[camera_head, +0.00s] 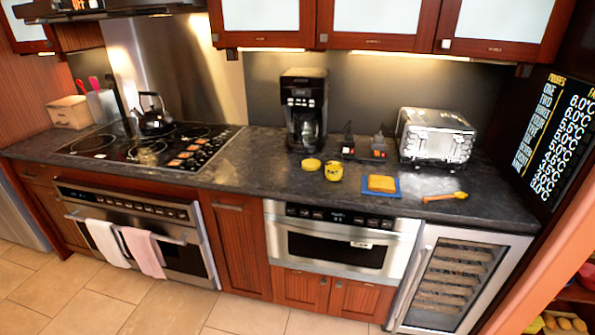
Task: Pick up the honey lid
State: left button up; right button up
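A small round yellow lid (311,164) lies flat on the dark counter in front of the coffee maker. Just to its right stands a small yellow jar (333,172), which looks like the honey pot; its markings are too small to read. The lid and jar are close together, and the lid is not on the jar. Neither my left nor my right gripper shows in the head view.
A coffee maker (304,108) stands behind the lid. To the right are a yellow sponge-like block (381,183) on a blue mat, a honey dipper (446,197) and a silver toaster (435,137). A cooktop (150,146) is left. The dark counter (265,165) left of the lid is clear.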

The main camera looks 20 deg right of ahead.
aim_at(307, 165)
jog(key=z, duration=0.65)
jog(key=i, duration=0.6)
jog(key=z, duration=0.75)
